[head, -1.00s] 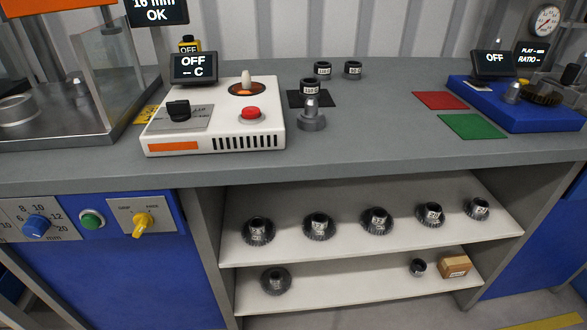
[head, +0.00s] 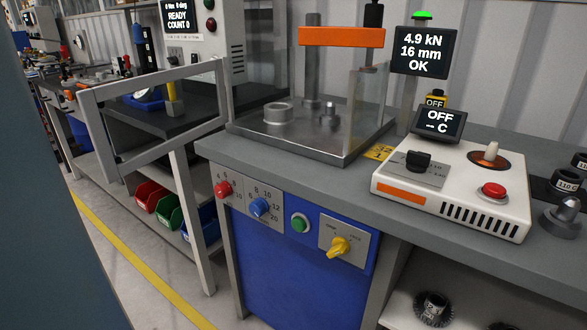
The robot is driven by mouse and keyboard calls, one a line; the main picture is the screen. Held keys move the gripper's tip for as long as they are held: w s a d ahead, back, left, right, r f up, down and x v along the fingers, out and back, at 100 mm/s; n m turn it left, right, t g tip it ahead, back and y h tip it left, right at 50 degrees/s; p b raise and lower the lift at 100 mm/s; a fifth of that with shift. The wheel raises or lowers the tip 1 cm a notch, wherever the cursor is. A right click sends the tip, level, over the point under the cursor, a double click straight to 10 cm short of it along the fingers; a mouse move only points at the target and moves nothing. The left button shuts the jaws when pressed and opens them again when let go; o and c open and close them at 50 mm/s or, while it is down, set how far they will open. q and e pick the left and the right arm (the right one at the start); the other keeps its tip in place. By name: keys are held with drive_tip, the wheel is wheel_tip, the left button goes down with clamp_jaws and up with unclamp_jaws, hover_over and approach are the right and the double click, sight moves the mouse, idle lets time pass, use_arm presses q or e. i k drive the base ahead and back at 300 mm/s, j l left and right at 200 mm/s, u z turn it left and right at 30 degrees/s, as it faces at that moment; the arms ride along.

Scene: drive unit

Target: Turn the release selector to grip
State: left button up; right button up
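The release selector (head: 340,247) is a yellow pointer knob on a small grey plate (head: 360,253), on the blue front panel (head: 290,272) below the press bench. The knob sits slanted, its long end toward the lower left. Small labels stand at the plate's upper left and upper right; they are too small to read surely. Neither gripper shows in the head view.
A green button (head: 299,223), blue dial (head: 260,207) and red dial (head: 224,189) line the panel left of the selector. The white heater box (head: 455,215) stands above right. A grey frame (head: 103,130) juts out at left; floor before the panel shows.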

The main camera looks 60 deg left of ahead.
sight(340, 246)
drive_tip(key=k+j+u, duration=0.15)
drive_tip(key=u, duration=1.1)
drive_tip(key=i+j+z, duration=0.1)
drive_tip(key=j, duration=0.3)
drive_tip(key=i+j+z, duration=0.1)
drive_tip(key=j, duration=0.25)
drive_tip(key=j+z, duration=0.1)
drive_tip(key=j, duration=0.3)
drive_tip(key=i, duration=0.05)
